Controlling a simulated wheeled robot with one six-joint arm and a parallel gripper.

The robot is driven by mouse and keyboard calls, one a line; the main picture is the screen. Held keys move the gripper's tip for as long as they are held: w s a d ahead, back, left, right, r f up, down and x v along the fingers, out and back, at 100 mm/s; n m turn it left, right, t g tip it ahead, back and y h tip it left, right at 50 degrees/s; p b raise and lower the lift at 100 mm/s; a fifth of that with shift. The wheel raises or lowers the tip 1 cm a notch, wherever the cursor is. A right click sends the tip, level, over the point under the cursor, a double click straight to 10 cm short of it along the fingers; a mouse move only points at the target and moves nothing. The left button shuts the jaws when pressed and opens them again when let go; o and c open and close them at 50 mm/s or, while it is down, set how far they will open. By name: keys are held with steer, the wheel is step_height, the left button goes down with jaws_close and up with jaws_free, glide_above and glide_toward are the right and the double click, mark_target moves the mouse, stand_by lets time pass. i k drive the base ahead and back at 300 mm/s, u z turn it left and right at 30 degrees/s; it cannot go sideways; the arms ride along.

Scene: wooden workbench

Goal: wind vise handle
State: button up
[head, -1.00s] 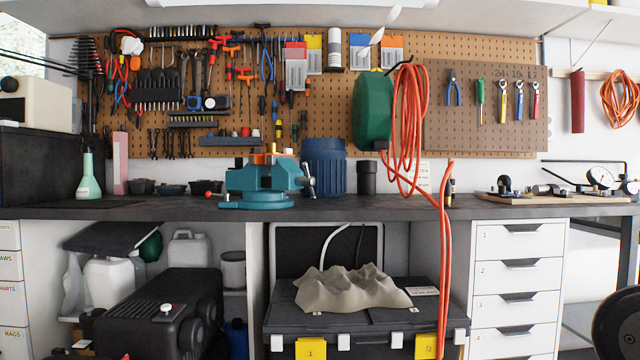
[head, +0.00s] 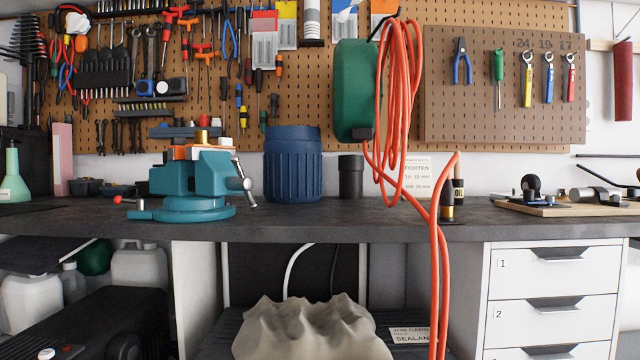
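A teal bench vise (head: 195,182) stands on the dark workbench top (head: 330,222), left of the middle in the head view. Its metal handle (head: 241,182) is on the vise's right side and hangs tilted, its lower end to the right. A small red-knobbed lever (head: 126,200) sticks out at the lower left of the vise. Orange and white items show behind the top of the vise. My gripper is not in view.
A blue ribbed bin (head: 293,165) and a black cylinder (head: 351,177) stand right of the vise. An orange hose (head: 437,270) hangs over the bench's front edge. A grey crumpled lump (head: 300,332) lies below. The bench top before the bin is clear.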

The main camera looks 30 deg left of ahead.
mark_target(241, 182)
steer(key=i, duration=0.8)
steer(key=u, duration=0.75)
steer(key=i, duration=0.55)
steer(key=u, duration=0.45)
